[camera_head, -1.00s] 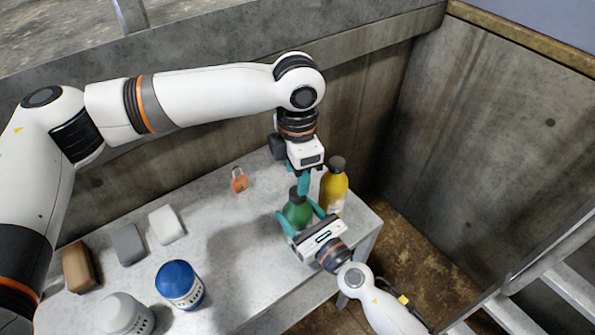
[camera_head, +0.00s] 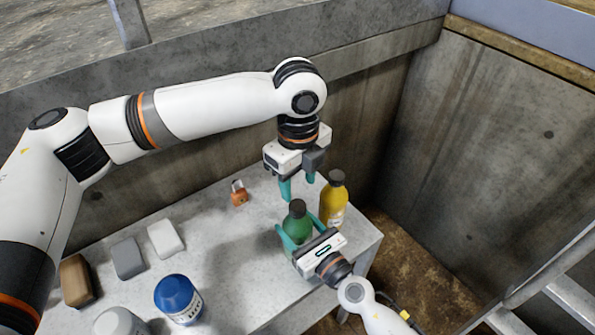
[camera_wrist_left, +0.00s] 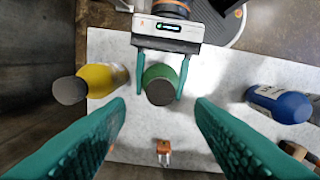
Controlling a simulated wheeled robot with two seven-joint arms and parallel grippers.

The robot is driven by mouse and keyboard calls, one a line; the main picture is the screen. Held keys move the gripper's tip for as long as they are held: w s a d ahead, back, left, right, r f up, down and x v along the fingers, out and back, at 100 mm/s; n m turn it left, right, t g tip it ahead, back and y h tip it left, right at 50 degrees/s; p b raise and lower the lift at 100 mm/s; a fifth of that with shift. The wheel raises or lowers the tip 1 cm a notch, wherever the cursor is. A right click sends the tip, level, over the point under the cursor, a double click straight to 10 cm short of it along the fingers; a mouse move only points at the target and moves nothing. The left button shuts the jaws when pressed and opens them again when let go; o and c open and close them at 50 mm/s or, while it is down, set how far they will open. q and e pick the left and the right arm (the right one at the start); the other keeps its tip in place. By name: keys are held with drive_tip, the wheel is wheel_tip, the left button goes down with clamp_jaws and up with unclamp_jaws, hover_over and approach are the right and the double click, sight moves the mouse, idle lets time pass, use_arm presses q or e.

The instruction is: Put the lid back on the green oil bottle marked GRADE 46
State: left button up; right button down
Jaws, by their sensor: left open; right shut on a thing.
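The green oil bottle (camera_head: 297,224) stands upright near the right end of the table. A dark lid (camera_head: 297,207) sits on its top; whether it is fully seated I cannot tell. My right gripper (camera_head: 295,238) is shut around the bottle's body from the near side. My left gripper (camera_head: 298,187) hangs open and empty above the bottle. In the left wrist view the bottle (camera_wrist_left: 159,72) with its dark lid (camera_wrist_left: 160,93) shows between my left fingers, beyond their tips. The GRADE 46 marking cannot be read here.
A yellow bottle (camera_head: 333,200) with a dark lid stands close to the right of the green one. An orange padlock (camera_head: 239,194) lies behind left. Blue (camera_head: 178,298) and white (camera_head: 119,322) containers and several blocks (camera_head: 127,257) occupy the left of the table.

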sight(298, 205)
use_arm(q)
drive_tip(key=n, duration=0.5)
drive_tip(key=shift+r, duration=0.15)
drive_tip(key=n, duration=0.6)
drive_tip(key=shift+r+n, duration=0.25)
drive_tip(key=shift+n, duration=0.15)
drive_tip(key=n, duration=0.6)
drive_tip(key=shift+r+n, duration=0.2)
drive_tip(key=shift+n, duration=0.2)
drive_tip(key=n, duration=0.6)
drive_tip(key=shift+r+n, duration=0.25)
drive_tip(key=shift+n, duration=0.15)
drive_tip(key=shift+f, duration=0.1)
drive_tip(key=shift+f, duration=3.95)
drive_tip(key=shift+c, duration=0.4)
